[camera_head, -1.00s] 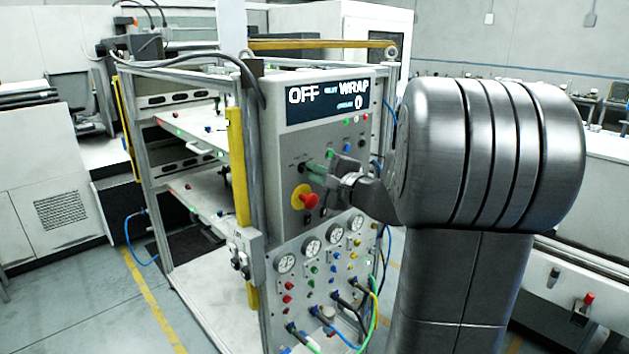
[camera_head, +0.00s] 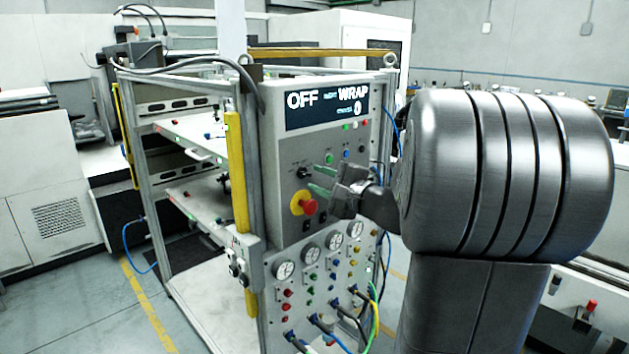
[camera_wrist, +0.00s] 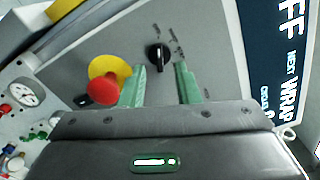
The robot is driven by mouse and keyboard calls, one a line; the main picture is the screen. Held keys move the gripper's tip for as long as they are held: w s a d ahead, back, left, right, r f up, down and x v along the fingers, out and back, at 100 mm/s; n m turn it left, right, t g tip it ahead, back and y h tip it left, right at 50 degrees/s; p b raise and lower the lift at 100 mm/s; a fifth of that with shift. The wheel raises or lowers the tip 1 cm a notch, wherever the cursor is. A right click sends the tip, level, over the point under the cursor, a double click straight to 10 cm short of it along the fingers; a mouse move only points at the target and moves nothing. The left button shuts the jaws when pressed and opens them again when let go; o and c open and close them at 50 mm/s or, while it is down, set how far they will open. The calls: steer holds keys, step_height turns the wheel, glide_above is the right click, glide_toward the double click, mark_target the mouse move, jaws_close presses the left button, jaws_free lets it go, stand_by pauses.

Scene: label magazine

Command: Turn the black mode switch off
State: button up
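The black mode switch (camera_wrist: 157,55) is a rotary knob on the grey control panel (camera_head: 285,225). In the wrist view it sits between and beyond the green fingertips of my gripper (camera_wrist: 163,82), with clear panel around it. In the head view the switch (camera_head: 304,172) shows just left of the fingers. My gripper (camera_head: 319,180) is open and empty, with its fingers pointing at the panel. I see no contact with the knob. The display (camera_head: 328,108) above reads "OFF" and "WRAP". Small labels stand around the knob, too small to read.
A red emergency button (camera_wrist: 103,90) on a yellow disc is close beside one finger; it also shows in the head view (camera_head: 307,207). Green and blue buttons (camera_head: 328,158) are to the right. Gauges (camera_head: 283,270) and hoses are below.

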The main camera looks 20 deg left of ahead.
steer(key=b+v, duration=0.2)
steer(key=v, duration=0.9)
steer(key=shift+s+d, duration=0.15)
steer(key=shift+d, duration=0.1)
steer(key=shift+a, duration=0.1)
steer(key=p+x, duration=0.3)
steer(key=x, duration=1)
steer(key=shift+w+a, duration=0.2)
steer(key=shift+a, duration=0.1)
steer(key=shift+d, duration=0.1)
